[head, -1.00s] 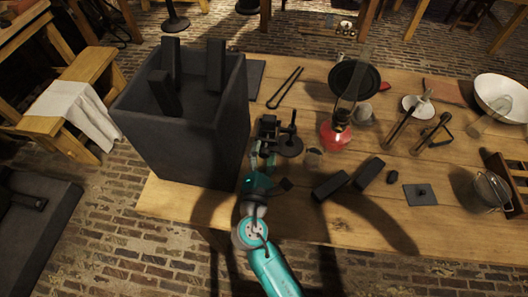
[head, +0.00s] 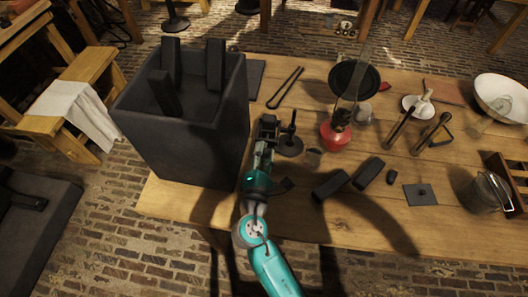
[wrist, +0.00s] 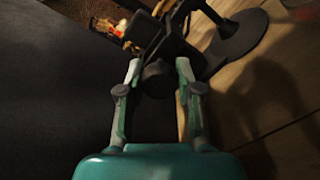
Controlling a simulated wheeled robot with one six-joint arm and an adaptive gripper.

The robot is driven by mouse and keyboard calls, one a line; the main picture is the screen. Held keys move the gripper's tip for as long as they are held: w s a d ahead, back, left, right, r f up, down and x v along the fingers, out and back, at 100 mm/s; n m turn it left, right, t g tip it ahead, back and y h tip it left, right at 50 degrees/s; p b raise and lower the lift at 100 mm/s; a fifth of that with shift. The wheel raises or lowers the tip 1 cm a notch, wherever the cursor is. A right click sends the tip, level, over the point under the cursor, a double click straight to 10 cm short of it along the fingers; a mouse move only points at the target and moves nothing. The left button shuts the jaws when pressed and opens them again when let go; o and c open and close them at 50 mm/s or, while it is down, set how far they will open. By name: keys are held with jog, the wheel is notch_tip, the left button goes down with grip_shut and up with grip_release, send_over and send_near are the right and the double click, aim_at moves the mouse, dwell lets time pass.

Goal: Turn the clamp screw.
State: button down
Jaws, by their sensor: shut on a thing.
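A small black clamp (head: 268,122) stands on the wooden table (head: 222,204), just right of the big dark box. Its dark round screw head (wrist: 157,78) shows in the wrist view, with the black clamp frame (wrist: 172,48) behind it. My gripper (head: 262,146) reaches over the table from the front edge. In the wrist view my gripper (wrist: 158,72) has one finger on each side of the screw head and is shut on it. The far side of the screw and most of its shaft are hidden.
The tall dark box (head: 175,145) with upright black blocks stands close on the left. A black round-based stand (head: 290,146) is right beside the clamp. A red burner (head: 336,136) and black blocks (head: 330,185) lie farther right.

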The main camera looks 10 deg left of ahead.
jog(key=m, duration=0.4)
jog(key=shift+m, duration=0.4)
jog(key=m, duration=0.4)
jog(key=shift+m, duration=0.4)
jog(key=c, duration=0.7)
grip_release()
jog(key=shift+c, duration=0.2)
jog(key=s, duration=1.2)
jog(key=shift+a, duration=0.2)
